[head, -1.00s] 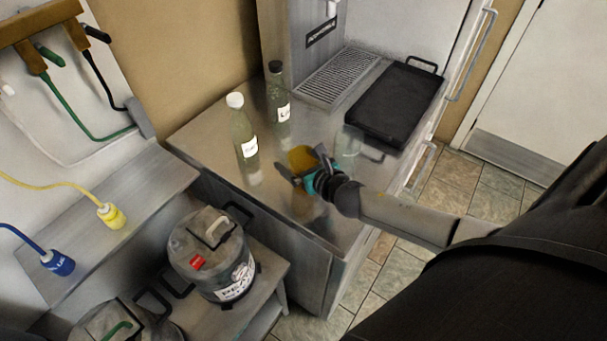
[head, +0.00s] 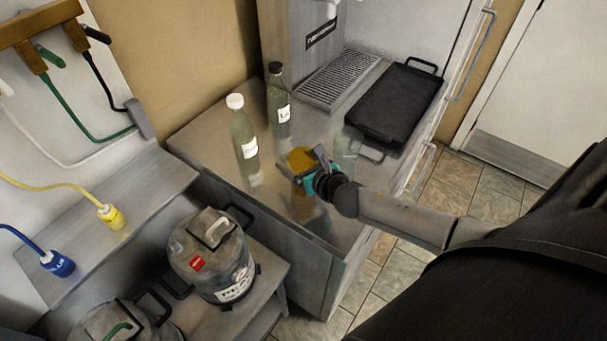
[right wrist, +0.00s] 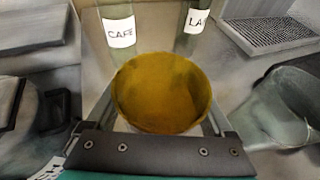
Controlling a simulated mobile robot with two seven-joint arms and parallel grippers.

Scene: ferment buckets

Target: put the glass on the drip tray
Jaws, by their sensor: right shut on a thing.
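An amber glass (head: 300,158) stands on the steel counter, its wide round rim facing up in the right wrist view (right wrist: 160,92). My right gripper (head: 301,172) is shut on the glass, with a finger on each side in the right wrist view. The lower part of the glass is partly hidden by the gripper. The drip tray (head: 338,78), a slotted metal grate, lies at the back of the counter below the dispenser; it also shows at the upper right of the right wrist view (right wrist: 268,33). My left gripper is not in view.
A white-capped bottle (head: 243,140) and a dark-capped bottle (head: 278,105) stand behind the glass. A clear jug (head: 346,146) stands close on the right. A black tray (head: 396,104) lies right of the drip tray. A metal keg (head: 213,255) stands lower left.

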